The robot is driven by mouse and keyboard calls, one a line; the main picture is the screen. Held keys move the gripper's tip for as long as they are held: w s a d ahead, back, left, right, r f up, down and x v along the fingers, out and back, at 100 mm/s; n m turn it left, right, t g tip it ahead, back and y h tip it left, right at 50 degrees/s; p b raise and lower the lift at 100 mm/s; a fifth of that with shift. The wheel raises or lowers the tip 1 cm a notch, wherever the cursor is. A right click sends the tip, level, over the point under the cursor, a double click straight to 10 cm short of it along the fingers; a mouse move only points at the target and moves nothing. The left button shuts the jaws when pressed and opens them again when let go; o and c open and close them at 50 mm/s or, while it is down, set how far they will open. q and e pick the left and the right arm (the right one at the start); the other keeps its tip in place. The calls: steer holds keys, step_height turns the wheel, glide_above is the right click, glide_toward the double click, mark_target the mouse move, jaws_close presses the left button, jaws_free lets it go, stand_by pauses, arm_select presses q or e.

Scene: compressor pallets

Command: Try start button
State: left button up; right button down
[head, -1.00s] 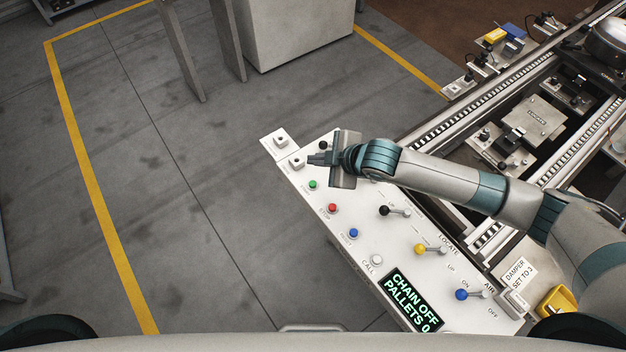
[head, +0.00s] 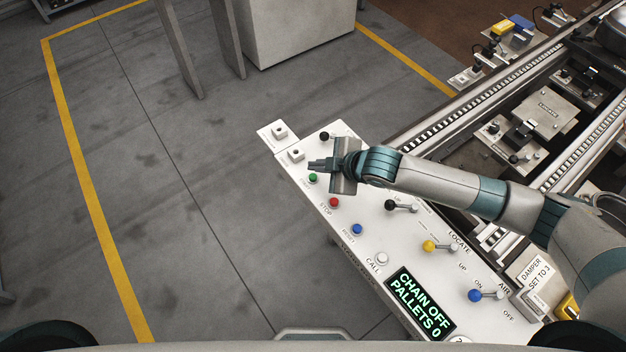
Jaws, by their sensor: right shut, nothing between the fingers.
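The white control panel (head: 395,240) slants across the middle of the head view. The green button (head: 313,178), which I take as the start button, sits near its upper left end; its label is too small to read. My right gripper (head: 314,164) is shut and empty, its fingertips beside and just above the green button in the picture. I cannot tell its height over the panel. Below the green button are a red STOP button (head: 334,202), a blue button (head: 357,229) and a white CALL button (head: 382,258). The display (head: 421,303) reads CHAIN OFF, PALLETS 0. My left gripper is not in view.
Levers with black (head: 390,205), yellow (head: 429,246) and blue (head: 475,295) knobs stand right of the buttons. The conveyor (head: 480,105) runs along the right. Two small square white housings (head: 279,132) sit at the panel's far end. The floor at left is open.

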steer(key=shift+f, duration=0.75)
stand_by(1.1)
steer(key=shift+f, duration=0.15)
stand_by(0.4)
steer(key=shift+f, duration=0.3)
steer(key=shift+f+b, duration=0.4)
steer(key=shift+f, duration=0.1)
stand_by(1.1)
steer(key=shift+r, duration=0.1)
steer(key=shift+r+p, duration=0.85)
steer(key=shift+p, duration=0.15)
step_height(320, 180, up, 5)
steer(key=p, duration=0.5)
